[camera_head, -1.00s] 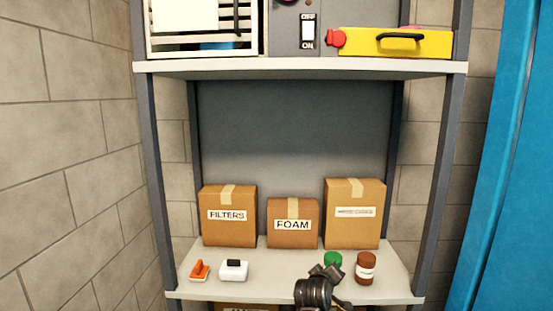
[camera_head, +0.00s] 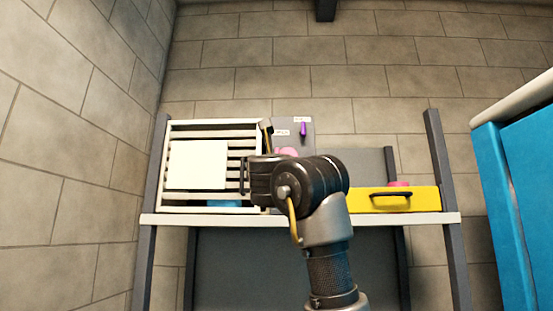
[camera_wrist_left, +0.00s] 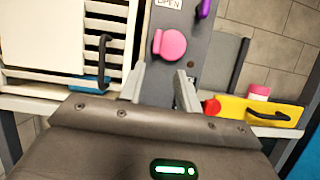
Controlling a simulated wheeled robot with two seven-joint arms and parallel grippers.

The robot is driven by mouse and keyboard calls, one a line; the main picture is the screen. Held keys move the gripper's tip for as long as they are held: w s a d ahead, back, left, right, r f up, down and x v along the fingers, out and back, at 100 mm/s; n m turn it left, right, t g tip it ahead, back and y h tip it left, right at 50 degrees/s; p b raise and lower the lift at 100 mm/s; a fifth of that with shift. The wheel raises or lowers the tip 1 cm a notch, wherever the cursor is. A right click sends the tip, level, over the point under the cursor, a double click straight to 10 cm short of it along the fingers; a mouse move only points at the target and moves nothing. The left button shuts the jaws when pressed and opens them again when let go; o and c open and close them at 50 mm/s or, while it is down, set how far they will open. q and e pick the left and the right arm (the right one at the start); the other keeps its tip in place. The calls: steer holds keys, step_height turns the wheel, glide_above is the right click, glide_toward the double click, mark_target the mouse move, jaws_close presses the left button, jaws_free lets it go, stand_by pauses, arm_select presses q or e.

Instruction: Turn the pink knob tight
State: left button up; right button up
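The pink knob (camera_wrist_left: 169,44) is on a grey panel (camera_wrist_left: 196,53) in the left wrist view. In the head view a sliver of the knob (camera_head: 287,151) shows above my arm, which hides the rest. My left gripper (camera_wrist_left: 159,70) is open and empty. Its two pale fingers point at the panel with their tips just below the knob; whether they touch the panel I cannot tell. In the head view my arm covers most of this gripper. My right gripper is in neither view.
A white slatted vent (camera_head: 163,196) with a black handle stands left of the panel. A purple lever (camera_head: 303,129) is above right of the knob. A yellow box (camera_head: 393,199) with a black handle sits right on the shelf (camera_head: 170,219). A blue cabinet (camera_head: 505,190) is far right.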

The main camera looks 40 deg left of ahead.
arm_select(q)
steer(key=r+p+x, duration=0.1)
steer(key=p+x, duration=0.6)
steer(key=x, duration=0.3)
steer(key=shift+a+r+n+p, duration=0.3)
jaws_close()
steer(key=shift+f, duration=0.1)
